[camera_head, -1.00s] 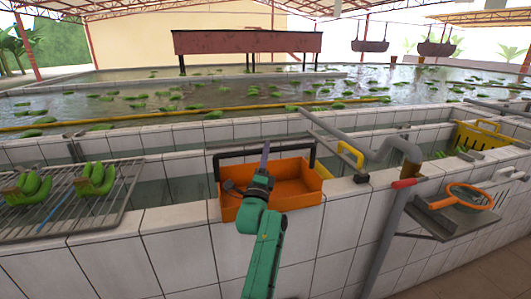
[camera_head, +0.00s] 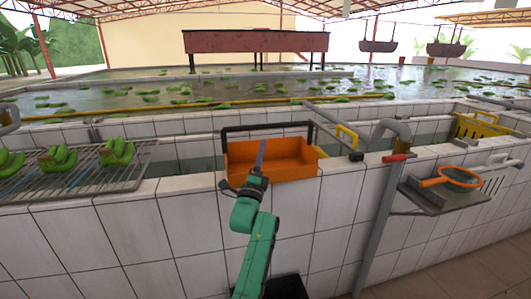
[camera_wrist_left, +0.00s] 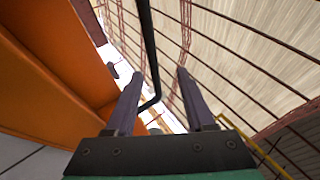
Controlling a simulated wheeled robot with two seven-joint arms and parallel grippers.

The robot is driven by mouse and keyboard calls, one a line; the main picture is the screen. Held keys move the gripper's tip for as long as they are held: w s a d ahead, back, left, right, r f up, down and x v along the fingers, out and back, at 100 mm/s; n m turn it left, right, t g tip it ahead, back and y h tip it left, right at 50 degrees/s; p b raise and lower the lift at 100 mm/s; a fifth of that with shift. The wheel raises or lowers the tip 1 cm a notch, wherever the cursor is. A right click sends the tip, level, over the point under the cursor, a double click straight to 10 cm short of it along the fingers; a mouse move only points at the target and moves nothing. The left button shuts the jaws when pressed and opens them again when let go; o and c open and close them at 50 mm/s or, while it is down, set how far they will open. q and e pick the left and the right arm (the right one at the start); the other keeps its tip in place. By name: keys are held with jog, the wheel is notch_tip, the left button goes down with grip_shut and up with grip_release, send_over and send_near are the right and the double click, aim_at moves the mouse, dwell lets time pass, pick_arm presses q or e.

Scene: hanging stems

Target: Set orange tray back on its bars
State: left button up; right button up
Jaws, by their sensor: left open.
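The orange tray (camera_head: 296,160) sits at the white tiled wall in the middle of the head view. A black bar frame (camera_head: 268,127) rises behind it. My left gripper (camera_head: 261,153) is in front of the tray's left part, with its fingers pointing up. In the left wrist view my left gripper (camera_wrist_left: 157,75) is open. The tray (camera_wrist_left: 45,65) fills the left side there, and a black bar (camera_wrist_left: 149,40) shows between the fingers; I cannot tell whether it lies between them in depth. My right gripper is not in view.
A wire rack (camera_head: 85,180) with green banana bunches (camera_head: 58,158) is at the left. A grey pipe (camera_head: 376,225) with a red top stands right of the tray. An orange-rimmed strainer (camera_head: 460,177) lies on a shelf at the right. A yellow crate (camera_head: 478,127) stands behind.

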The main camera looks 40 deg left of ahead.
pick_arm(q)
jog(key=w+d+f+n+g+h, duration=0.1)
jog(key=d+f+n+h, duration=0.4)
jog(key=d+f+h, duration=0.65)
jog(key=s+d+f+n+g, duration=0.1)
jog(key=s+d+f+g, duration=0.15)
jog(key=f, duration=0.85)
jog(key=s+d+f+n+g, duration=0.1)
jog(key=s+d+f+g, duration=0.15)
jog(key=f, duration=0.75)
jog(key=s+d+f+n+g, duration=0.2)
jog(key=d+f+g, duration=0.1)
jog(key=f, duration=0.8)
jog(key=s+d+f+n+g, duration=0.1)
jog(key=s+f+g, duration=0.4)
jog(key=s+f, duration=0.9)
jog(key=s+f+n+g, duration=0.1)
jog(key=s+f+g, duration=0.2)
jog(key=s, duration=0.9)
jog(key=s+f+n+g, duration=0.2)
jog(key=s+f, duration=0.6)
jog(key=s, duration=0.5)
jog(key=shift+s+a+g, duration=0.15)
jog(key=shift+s+g, duration=0.1)
jog(key=shift+g, duration=0.55)
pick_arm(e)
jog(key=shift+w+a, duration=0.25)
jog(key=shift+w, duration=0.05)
